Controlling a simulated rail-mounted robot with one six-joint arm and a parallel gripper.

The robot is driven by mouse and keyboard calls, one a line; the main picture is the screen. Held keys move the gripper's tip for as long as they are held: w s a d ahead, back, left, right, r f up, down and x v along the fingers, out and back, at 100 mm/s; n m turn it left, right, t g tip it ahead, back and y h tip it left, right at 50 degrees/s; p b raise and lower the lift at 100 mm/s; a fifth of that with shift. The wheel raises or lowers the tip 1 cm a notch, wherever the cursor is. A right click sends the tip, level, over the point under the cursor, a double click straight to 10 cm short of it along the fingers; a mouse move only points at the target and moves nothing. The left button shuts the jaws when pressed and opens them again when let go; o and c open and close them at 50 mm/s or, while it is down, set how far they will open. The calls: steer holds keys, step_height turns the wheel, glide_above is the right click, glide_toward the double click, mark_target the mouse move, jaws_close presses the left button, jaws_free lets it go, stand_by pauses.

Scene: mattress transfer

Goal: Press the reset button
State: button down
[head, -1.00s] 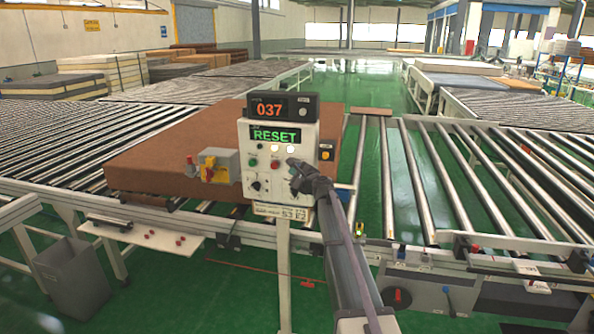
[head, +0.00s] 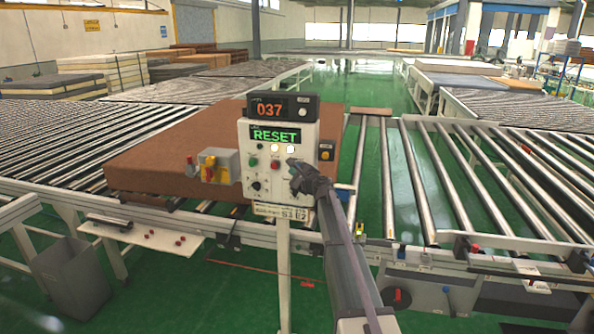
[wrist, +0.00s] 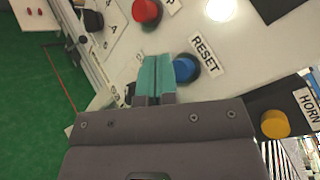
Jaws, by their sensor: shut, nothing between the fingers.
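The white control panel (head: 245,150) stands on a post in the middle of the head view, with a green RESET display (head: 275,136). In the wrist view, the blue button (wrist: 186,68) sits beside the RESET label (wrist: 205,56). My gripper (wrist: 155,66) is shut and empty. Its teal fingertips overlap the left side of the blue button in the picture; I cannot tell whether they touch it. In the head view, my gripper (head: 293,165) is at the panel's lower right and hides the blue button.
A red button (wrist: 146,11) and a yellow button (wrist: 275,124) by a HORN label are near the blue one. A brown mattress (head: 150,160) lies on the rollers behind the panel. A grey bin (head: 72,278) stands at the lower left.

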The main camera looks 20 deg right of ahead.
steer(key=shift+w+d, duration=0.1)
stand_by(0.6)
steer(key=shift+w+d, duration=0.15)
steer(key=shift+w, duration=0.1)
steer(key=shift+w+d, duration=0.5)
steer(key=shift+w, duration=0.2)
stand_by(1.0)
steer(key=shift+s+a, duration=0.7)
steer(key=shift+s, duration=0.35)
steer(key=s+a, duration=0.1)
steer(key=s, duration=0.1)
steer(key=s+a, duration=0.2)
stand_by(0.3)
stand_by(0.6)
